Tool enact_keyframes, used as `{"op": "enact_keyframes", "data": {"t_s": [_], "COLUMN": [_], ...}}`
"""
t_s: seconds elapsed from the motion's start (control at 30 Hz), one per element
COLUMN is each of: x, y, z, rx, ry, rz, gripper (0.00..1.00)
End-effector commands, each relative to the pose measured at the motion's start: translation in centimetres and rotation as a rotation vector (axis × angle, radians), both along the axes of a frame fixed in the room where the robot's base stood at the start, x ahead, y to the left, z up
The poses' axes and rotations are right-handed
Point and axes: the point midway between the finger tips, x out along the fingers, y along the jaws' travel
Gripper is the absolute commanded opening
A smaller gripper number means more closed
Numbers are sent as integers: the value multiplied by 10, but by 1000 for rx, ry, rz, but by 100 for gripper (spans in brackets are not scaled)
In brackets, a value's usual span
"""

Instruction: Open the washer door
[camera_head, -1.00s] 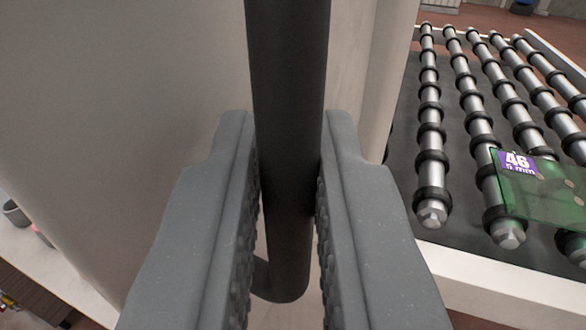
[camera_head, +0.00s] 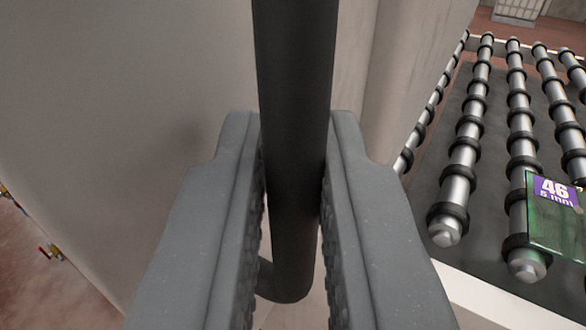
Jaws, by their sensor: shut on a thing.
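A dark bar handle (camera_head: 294,80) runs down the middle of the view and bends back near its lower end. It stands in front of a large pale panel (camera_head: 110,100), which looks like the washer door. My gripper (camera_head: 293,150) has one finger on each side of the handle and is shut on it. The right finger touches the bar; a thin gap shows at the left finger.
A roller conveyor (camera_head: 462,170) with black rings lies to the right. A green glass piece with a purple "46" label (camera_head: 556,190) rests on its rollers. Small red and yellow valve-like parts (camera_head: 50,252) show at the lower left above reddish floor.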

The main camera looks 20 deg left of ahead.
Motion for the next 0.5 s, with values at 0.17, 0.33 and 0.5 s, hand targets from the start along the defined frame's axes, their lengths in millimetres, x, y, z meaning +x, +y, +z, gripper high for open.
{"op": "enact_keyframes", "data": {"t_s": [0.17, 0.33, 0.5], "x": [0, -1, -1], "y": [-7, -11, -13], "z": [4, 5, 6], "rx": [6, 4, 4], "ry": [-9, -10, -11], "rz": [15, 27, 32], "gripper": [0, 0, 0]}}
